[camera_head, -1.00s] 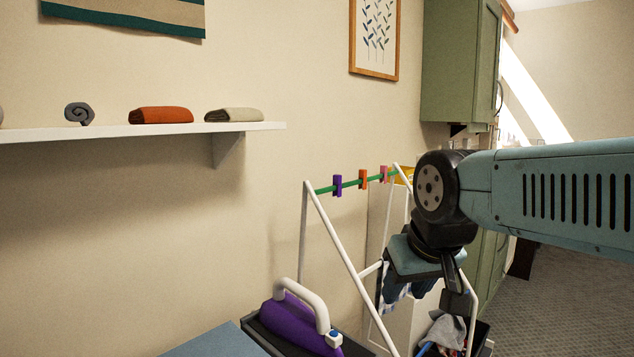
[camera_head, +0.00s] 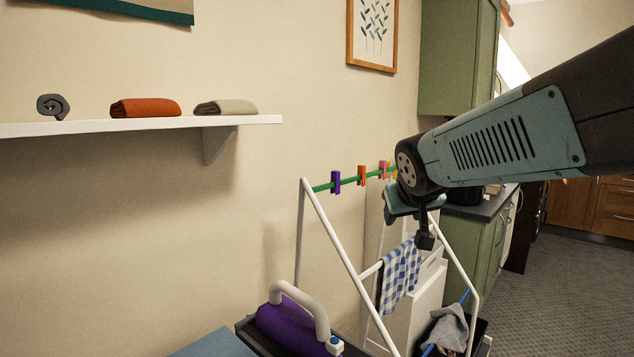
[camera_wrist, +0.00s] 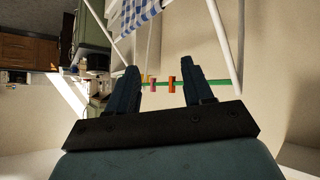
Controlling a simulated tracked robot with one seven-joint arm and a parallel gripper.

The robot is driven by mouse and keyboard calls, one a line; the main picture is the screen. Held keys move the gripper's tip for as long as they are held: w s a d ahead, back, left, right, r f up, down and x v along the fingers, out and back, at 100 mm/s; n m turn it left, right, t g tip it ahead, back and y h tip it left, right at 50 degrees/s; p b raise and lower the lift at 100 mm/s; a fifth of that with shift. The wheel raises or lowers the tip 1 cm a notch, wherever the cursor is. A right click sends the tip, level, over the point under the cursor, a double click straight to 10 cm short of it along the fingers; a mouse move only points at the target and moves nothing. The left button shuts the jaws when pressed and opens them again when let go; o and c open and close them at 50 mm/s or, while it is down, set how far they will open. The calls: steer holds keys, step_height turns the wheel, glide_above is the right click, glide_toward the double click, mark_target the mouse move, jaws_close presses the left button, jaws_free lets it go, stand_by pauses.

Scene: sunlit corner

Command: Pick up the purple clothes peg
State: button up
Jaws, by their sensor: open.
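The purple clothes peg (camera_head: 336,182) is clipped upright on the green line at the top of the white drying rack, nearest the left end. An orange peg (camera_head: 361,175) and a pink peg (camera_head: 382,169) sit further along the line. My gripper (camera_head: 425,240) is to the right of the purple peg and lower in the head view, apart from it. In the wrist view my gripper (camera_wrist: 160,74) is open and empty, with the green line (camera_wrist: 215,82) beyond its fingers. The orange peg (camera_wrist: 171,85) shows between them; I cannot make out the purple peg there.
The white rack (camera_head: 341,253) has slanted legs and a checked cloth (camera_head: 399,275) hanging on it. A wall shelf (camera_head: 140,125) holds rolled cloths at left. Green cabinets (camera_head: 459,60) stand at right.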

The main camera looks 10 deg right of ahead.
steer(key=w+d+r+n+t+y, duration=0.1)
steer(key=w+r+t, duration=0.1)
steer(key=w, duration=0.6)
steer(key=w+d+r+n+t, duration=0.1)
steer(key=w+d+r+t, duration=0.15)
steer(key=w, duration=0.45)
steer(key=n+y, duration=0.6)
steer(key=y, duration=0.6)
glide_toward(339, 173)
steer(key=shift+t, duration=0.25)
steer(key=shift+f+x, duration=0.2)
steer(key=shift+x, duration=6.35)
steer(key=shift+s+a, duration=0.15)
steer(key=shift+c, duration=0.5)
jaws_close()
